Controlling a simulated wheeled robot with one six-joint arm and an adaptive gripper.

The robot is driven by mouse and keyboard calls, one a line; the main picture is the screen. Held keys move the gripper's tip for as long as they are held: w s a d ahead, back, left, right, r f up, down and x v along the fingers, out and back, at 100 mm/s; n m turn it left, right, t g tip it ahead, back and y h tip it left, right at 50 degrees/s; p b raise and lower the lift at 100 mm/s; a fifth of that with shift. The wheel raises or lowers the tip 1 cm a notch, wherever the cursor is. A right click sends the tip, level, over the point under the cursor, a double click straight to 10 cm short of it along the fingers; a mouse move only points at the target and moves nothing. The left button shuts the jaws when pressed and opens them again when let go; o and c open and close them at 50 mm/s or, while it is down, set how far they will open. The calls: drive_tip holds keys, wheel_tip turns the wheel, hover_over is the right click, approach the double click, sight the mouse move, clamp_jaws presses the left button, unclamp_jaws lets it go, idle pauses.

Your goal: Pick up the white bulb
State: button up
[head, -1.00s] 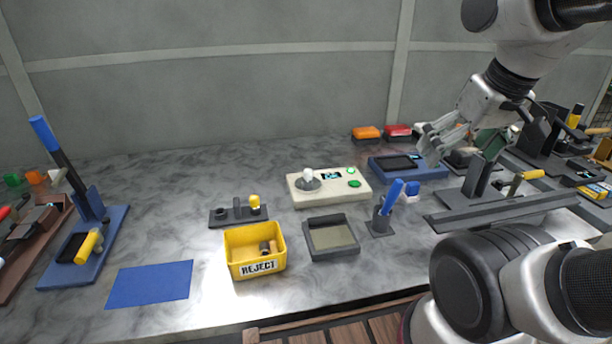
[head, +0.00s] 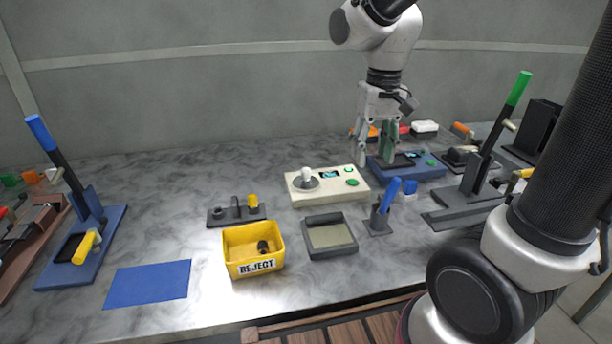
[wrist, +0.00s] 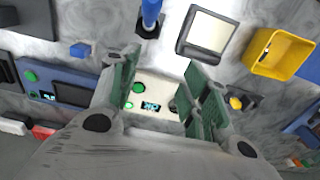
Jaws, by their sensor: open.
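The white bulb (head: 306,174) stands upright on a round grey socket on the left part of the cream tester box (head: 345,194). My gripper (head: 375,162) points down with its fingers apart and nothing between them. In the head view it appears above and behind the box, to the right of the bulb, in front of the blue device (head: 425,168). In the wrist view my gripper (wrist: 160,85) has the cream box (wrist: 155,88) showing between its green-padded fingers. The bulb is hidden there, apparently behind the right finger.
A green-handled lever press (head: 517,90) rises at right.

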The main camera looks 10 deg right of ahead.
sight(306, 169)
drive_tip(key=w+a+f+m, duration=0.1)
drive_tip(key=w+a+m, duration=0.2)
drive_tip(key=w+m, duration=0.2)
drive_tip(key=w+a+f+m, duration=0.1)
drive_tip(key=w+a+m, duration=0.3)
drive_tip(key=w+m, duration=0.1)
drive_tip(key=w+a+f+m, duration=0.1)
drive_tip(key=w+a+m, duration=0.3)
drive_tip(key=m, duration=0.3)
drive_tip(key=shift+w+a+f, duration=0.15)
drive_tip(key=shift+w+f, duration=0.25)
drive_tip(key=shift+w, duration=0.2)
drive_tip(key=m, duration=0.3)
drive_tip(key=shift+f+m, duration=0.1)
drive_tip(key=shift+m, duration=0.3)
drive_tip(key=shift+f, duration=0.35)
drive_tip(key=f, duration=0.7)
drive_tip(key=shift+d, duration=0.2)
drive_tip(key=c, duration=0.9)
